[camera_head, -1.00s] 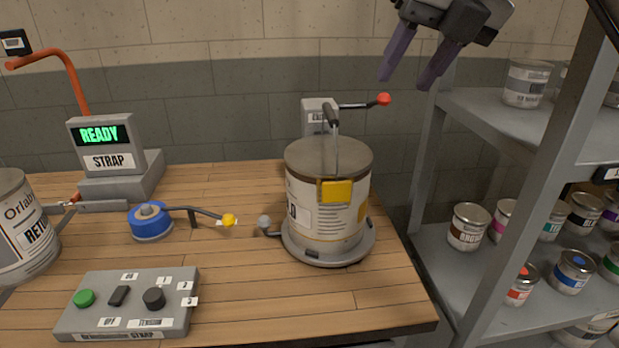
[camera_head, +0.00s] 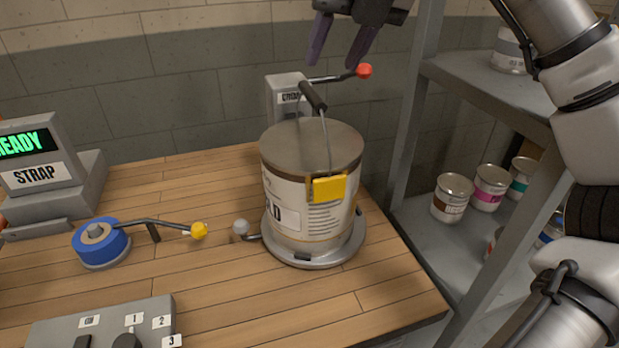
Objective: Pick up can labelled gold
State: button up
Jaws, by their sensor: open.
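A large can (camera_head: 311,195) with a cream label stands upright on a round metal base (camera_head: 318,252) on the wooden table. A wire handle with a dark grip (camera_head: 312,97) rises above the grey lid, and a yellow tag (camera_head: 329,188) hangs on the front. My gripper (camera_head: 334,62) is open and empty, with purple fingers pointing down, above and behind the can and apart from it.
A lever with a red knob (camera_head: 364,71) stands behind the can, close under my gripper. A blue strap device (camera_head: 100,243) with a yellow-knobbed arm, a "READY" display (camera_head: 30,143) and a control box (camera_head: 105,325) are at left. A metal shelf (camera_head: 475,90) with small cans stands at right.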

aim_at(314, 91)
jog(key=shift+s+a+p+x, duration=0.1)
jog(key=shift+a+p+x, duration=0.05)
jog(key=shift+x, duration=1.3)
jog(key=shift+s+a+p+x, duration=0.1)
jog(key=shift+p+x, duration=0.05)
jog(key=shift+x, duration=1.3)
jog(key=shift+s+a+p+x, duration=0.1)
jog(key=shift+a+p+x, duration=0.05)
jog(key=shift+x, duration=1.3)
jog(key=shift+r, duration=0.1)
grip_shut()
